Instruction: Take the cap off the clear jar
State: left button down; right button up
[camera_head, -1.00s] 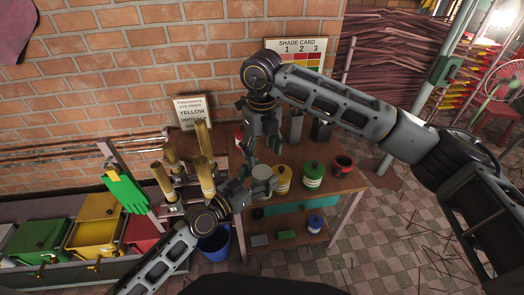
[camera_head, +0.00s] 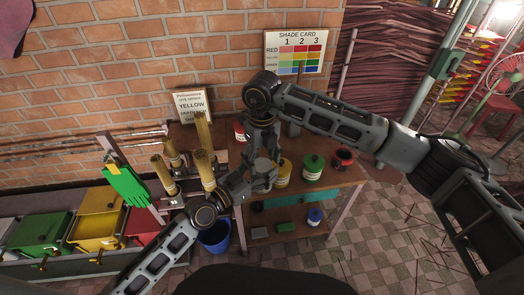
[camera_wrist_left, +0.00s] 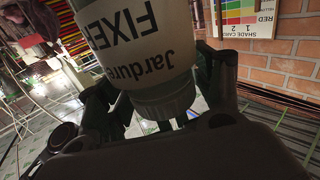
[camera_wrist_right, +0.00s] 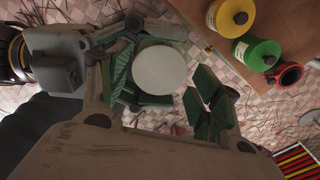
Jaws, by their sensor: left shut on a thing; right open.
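The clear jar (camera_head: 264,176) is held upright in the air in front of the wooden table. Its white label reading "Jardure FIXER" (camera_wrist_left: 140,35) appears upside down in the left wrist view. My left gripper (camera_head: 252,182) is shut on the jar's side; its fingers also flank the jar in the left wrist view (camera_wrist_left: 160,95). The jar's pale round cap (camera_wrist_right: 159,69) faces up in the right wrist view. My right gripper (camera_wrist_right: 165,90) is open above the jar, the cap showing between its fingers, nearer the left one. Whether any finger touches the cap, I cannot tell.
Brass extruders (camera_head: 204,170) stand to the left. A blue bucket (camera_head: 214,237) is below on the floor.

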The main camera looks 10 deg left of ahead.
jog(key=shift+f, duration=0.8)
jog(key=shift+c, duration=0.4)
jog(key=c, duration=0.8)
jog(key=n, duration=0.6)
jog(key=shift+n, duration=0.3)
